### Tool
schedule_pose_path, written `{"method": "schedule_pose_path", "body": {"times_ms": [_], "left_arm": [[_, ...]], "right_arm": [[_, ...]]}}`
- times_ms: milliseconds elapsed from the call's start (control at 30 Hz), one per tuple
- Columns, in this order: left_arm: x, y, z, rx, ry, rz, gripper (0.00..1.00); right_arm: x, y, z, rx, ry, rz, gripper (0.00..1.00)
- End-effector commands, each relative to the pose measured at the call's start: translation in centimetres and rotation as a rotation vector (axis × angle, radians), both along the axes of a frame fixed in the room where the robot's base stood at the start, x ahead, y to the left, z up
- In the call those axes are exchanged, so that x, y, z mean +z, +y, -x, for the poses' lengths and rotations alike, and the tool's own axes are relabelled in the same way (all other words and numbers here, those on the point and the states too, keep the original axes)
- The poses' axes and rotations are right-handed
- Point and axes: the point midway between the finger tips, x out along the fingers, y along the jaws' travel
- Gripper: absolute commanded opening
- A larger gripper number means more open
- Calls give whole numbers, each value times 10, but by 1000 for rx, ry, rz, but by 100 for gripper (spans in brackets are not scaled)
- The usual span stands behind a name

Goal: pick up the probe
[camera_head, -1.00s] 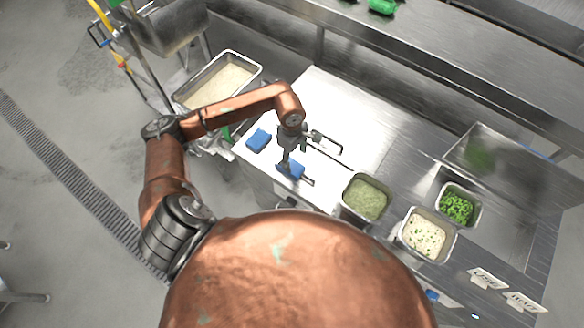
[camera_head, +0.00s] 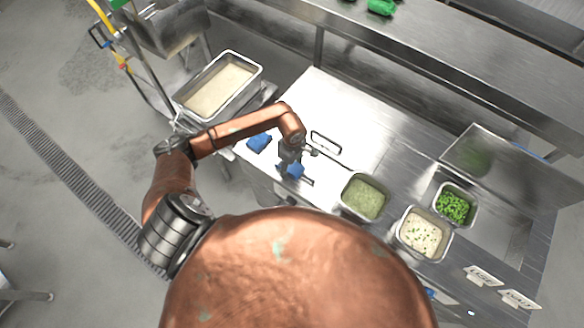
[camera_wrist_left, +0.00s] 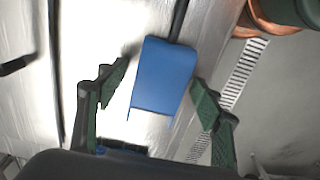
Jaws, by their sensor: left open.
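A blue block-shaped piece (camera_head: 294,171) with a dark rod, which I take to be the probe, lies near the front edge of the steel counter. In the left wrist view the blue piece (camera_wrist_left: 163,78) fills the space between the fingers, its dark rod running up. My left gripper (camera_head: 289,164) is open above it in the head view. In the left wrist view the open left gripper (camera_wrist_left: 158,76) has one finger on each side of the piece, with gaps visible. The gripper hides part of it in the head view. My right gripper is not in view.
A second blue piece (camera_head: 259,142) lies left on the counter (camera_head: 345,115). A dark loop handle (camera_head: 326,141) lies behind the gripper. Pans of green paste (camera_head: 364,197), pale food (camera_head: 424,233) and chopped greens (camera_head: 454,206) stand right. A rice tray (camera_head: 250,67) is at left.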

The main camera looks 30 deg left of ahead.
Motion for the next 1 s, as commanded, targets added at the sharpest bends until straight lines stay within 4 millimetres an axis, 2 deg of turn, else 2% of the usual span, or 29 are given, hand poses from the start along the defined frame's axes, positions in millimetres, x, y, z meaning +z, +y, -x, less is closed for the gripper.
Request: {"method": "schedule_pose_path", "body": {"times_ms": [67, 667, 1000], "left_arm": [[0, 0, 0, 0, 0, 0, 57], [1, 0, 0, 0, 0, 0, 16], [5, 0, -1, -1, -2, 0, 16]], "right_arm": [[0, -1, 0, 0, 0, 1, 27], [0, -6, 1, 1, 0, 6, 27], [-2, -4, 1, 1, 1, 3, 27]]}}
